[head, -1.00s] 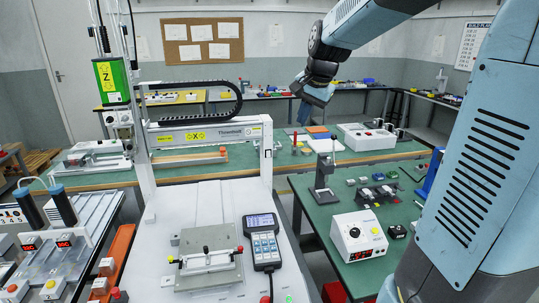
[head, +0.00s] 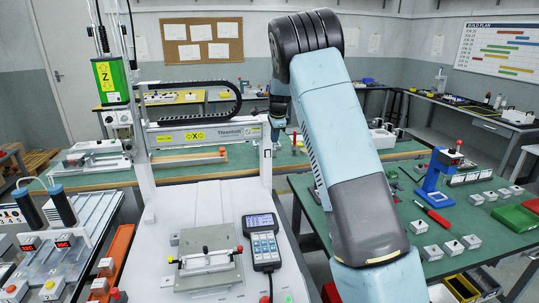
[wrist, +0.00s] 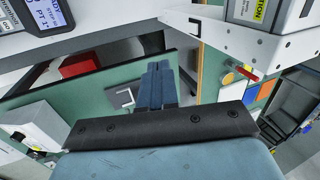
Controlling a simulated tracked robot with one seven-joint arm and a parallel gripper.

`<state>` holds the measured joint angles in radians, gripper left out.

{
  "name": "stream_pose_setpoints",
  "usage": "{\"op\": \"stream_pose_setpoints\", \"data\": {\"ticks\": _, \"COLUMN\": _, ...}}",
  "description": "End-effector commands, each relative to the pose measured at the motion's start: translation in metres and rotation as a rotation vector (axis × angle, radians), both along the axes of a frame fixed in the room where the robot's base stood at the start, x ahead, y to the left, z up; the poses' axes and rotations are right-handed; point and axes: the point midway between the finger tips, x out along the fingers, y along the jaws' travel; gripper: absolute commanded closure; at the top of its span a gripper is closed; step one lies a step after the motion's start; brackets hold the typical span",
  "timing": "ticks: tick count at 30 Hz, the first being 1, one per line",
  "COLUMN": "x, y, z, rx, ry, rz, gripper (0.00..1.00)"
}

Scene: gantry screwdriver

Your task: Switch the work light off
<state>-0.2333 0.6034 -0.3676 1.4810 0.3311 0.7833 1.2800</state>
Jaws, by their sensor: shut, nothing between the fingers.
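I cannot pick out the work light or its switch for certain in these frames. My gripper (wrist: 158,80) points away from the wrist camera with its dark blue fingers together and nothing between them. In the head view my gripper (head: 277,124) is small and partly hidden, by the right end of the gantry's X beam (head: 208,134). In the wrist view the fingers show over the green bench top and a small grey-white item (wrist: 121,97). A white box (wrist: 30,128) stands at the left there. My arm covers the middle of the right bench in the head view.
A handheld pendant (head: 262,243) lies beside the grey fixture plate (head: 208,262) on the gantry bed. The right bench holds a blue stand (head: 434,178), a red screwdriver (head: 433,214) and several small grey boxes. In the wrist view a red bin (wrist: 78,66) sits below bench level.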

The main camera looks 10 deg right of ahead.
Motion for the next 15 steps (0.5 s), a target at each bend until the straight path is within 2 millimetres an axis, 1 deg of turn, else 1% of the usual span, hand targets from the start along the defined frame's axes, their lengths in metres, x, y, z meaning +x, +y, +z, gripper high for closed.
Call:
{"op": "stream_pose_setpoints", "data": {"ticks": 1, "x": 0.007, "y": 0.001, "z": -0.008, "rx": 0.000, "ry": 0.002, "rz": -0.016, "gripper": 1.00}}
{"op": "stream_pose_setpoints", "data": {"ticks": 2, "x": 0.009, "y": 0.001, "z": -0.012, "rx": 0.000, "ry": 0.004, "rz": -0.024, "gripper": 1.00}}
{"op": "stream_pose_setpoints", "data": {"ticks": 6, "x": 0.017, "y": 0.003, "z": -0.020, "rx": 0.002, "ry": 0.004, "rz": -0.048, "gripper": 1.00}}
{"op": "stream_pose_setpoints", "data": {"ticks": 15, "x": 0.017, "y": 0.002, "z": -0.021, "rx": 0.003, "ry": 0.004, "rz": -0.051, "gripper": 1.00}}
